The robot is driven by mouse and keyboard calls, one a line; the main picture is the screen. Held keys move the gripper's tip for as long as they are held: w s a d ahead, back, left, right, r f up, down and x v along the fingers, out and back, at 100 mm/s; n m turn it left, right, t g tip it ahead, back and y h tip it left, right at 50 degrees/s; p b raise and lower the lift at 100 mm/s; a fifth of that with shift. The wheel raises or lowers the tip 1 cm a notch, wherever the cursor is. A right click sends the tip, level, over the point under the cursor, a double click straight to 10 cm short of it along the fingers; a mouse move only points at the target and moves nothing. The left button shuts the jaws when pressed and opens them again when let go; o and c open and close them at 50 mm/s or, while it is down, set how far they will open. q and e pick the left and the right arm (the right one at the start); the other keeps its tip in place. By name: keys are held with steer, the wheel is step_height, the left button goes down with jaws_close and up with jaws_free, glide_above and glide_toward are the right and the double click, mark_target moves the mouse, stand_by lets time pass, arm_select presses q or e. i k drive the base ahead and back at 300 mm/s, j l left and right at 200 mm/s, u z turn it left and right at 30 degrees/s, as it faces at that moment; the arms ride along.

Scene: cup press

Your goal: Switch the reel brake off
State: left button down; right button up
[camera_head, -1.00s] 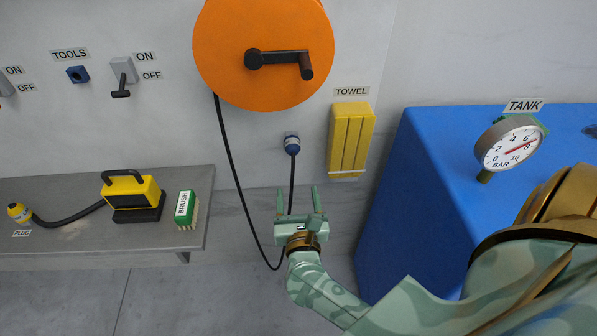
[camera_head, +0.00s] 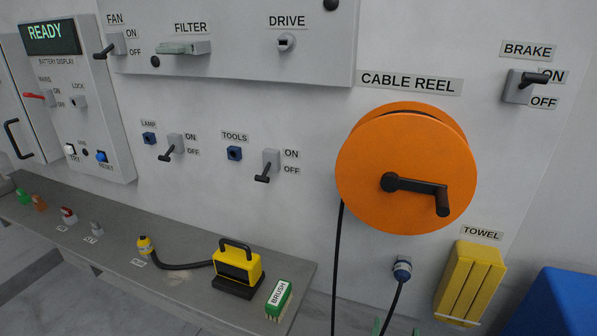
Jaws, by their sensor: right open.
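The brake switch (camera_head: 517,90) is a grey box on the wall at the upper right, under the BRAKE label (camera_head: 527,50). Its black lever (camera_head: 535,79) is tilted up, at the ON label and partly covering it; the OFF label (camera_head: 543,102) is below. The orange cable reel (camera_head: 370,170) with its black crank is to the left of and below the switch. Only the green fingertips of my right gripper (camera_head: 396,328) show at the bottom edge, apart and empty, far below the switch. The rest of that gripper is out of frame. My left gripper is not in view.
A yellow towel dispenser (camera_head: 472,280) is on the wall below the switch, with a blue tank (camera_head: 560,305) at the lower right. The wall around the switch is clear.

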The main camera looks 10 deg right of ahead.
mark_target(528, 78)
steer(key=k+j, duration=0.8)
steer(key=k, duration=0.05)
